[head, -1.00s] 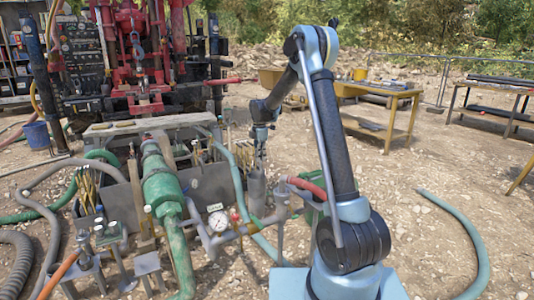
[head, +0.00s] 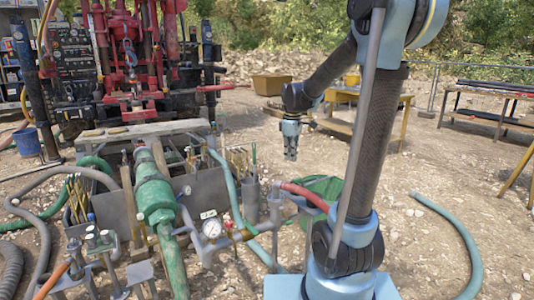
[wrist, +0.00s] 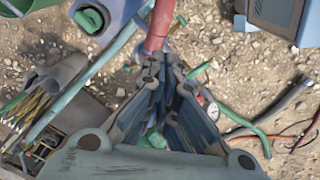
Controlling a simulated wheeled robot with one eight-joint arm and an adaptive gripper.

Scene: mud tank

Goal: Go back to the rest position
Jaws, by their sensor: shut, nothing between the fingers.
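My gripper (head: 290,154) hangs pointing down from my raised arm in the head view, above the gravel to the right of the mud tank (head: 210,180). It is shut and empty. In the wrist view the fingers of my gripper (wrist: 165,75) are closed, with the red hose (wrist: 158,22) beyond their tips. A grey cup-like holder (head: 251,192) with thin tools in it stands below and left of the gripper in the head view. The gripper is clear of it and touches nothing.
A green pipe (head: 154,190), a pressure gauge (head: 212,228) and a red hose (head: 306,195) lie near the tank. A green bin (head: 322,187) stands beside my arm. A workbench (head: 400,105) stands behind. Open gravel lies to the right, with a teal hose (head: 460,240).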

